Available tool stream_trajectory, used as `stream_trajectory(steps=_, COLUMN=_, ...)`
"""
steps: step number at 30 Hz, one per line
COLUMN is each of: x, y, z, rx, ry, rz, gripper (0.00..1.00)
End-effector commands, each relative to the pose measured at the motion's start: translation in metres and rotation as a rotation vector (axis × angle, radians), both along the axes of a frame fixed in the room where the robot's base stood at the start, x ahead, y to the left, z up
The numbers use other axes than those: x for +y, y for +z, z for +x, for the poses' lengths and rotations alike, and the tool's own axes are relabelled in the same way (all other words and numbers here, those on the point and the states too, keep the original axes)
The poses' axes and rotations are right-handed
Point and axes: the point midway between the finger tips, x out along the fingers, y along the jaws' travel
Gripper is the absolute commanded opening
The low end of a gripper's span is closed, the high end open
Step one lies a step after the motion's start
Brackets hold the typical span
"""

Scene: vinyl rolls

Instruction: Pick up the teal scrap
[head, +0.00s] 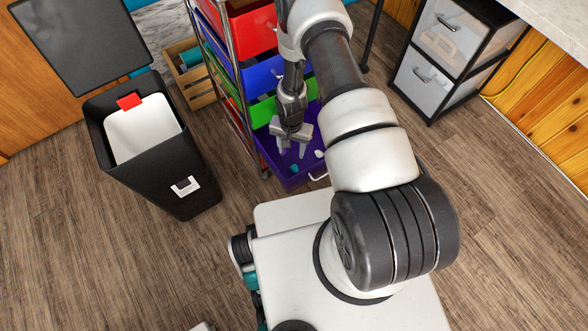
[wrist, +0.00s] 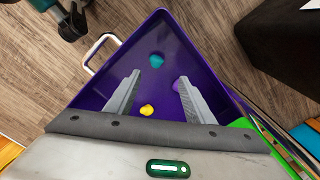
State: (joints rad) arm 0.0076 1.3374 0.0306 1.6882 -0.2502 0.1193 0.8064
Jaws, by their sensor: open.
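The teal scrap (wrist: 157,60) is a small rounded piece lying on the floor of an open purple drawer (wrist: 160,30). In the head view the scrap (head: 294,168) shows near the drawer's front, just beyond my fingertips. My gripper (wrist: 158,78) is open and empty, pointing down over the drawer. In the wrist view the scrap lies a little above the gap between the fingertips, apart from both fingers. In the head view my gripper (head: 291,153) is over the drawer; its exact height above the floor is hard to tell.
A yellow piece (wrist: 147,110) and a purple piece (wrist: 177,84) lie in the same drawer. The drawer's walls surround my fingers. A rack with red (head: 250,28) and blue (head: 262,77) drawers rises behind. A black bin (head: 178,185) stands left with its lid open.

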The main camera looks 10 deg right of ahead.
Motion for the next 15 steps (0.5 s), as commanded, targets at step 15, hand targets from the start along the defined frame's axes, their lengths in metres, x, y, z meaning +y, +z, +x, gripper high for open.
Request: stream_trajectory(steps=15, x=-0.001, y=-0.071, z=0.000, rx=0.000, ry=0.000, rz=0.000, gripper=0.48)
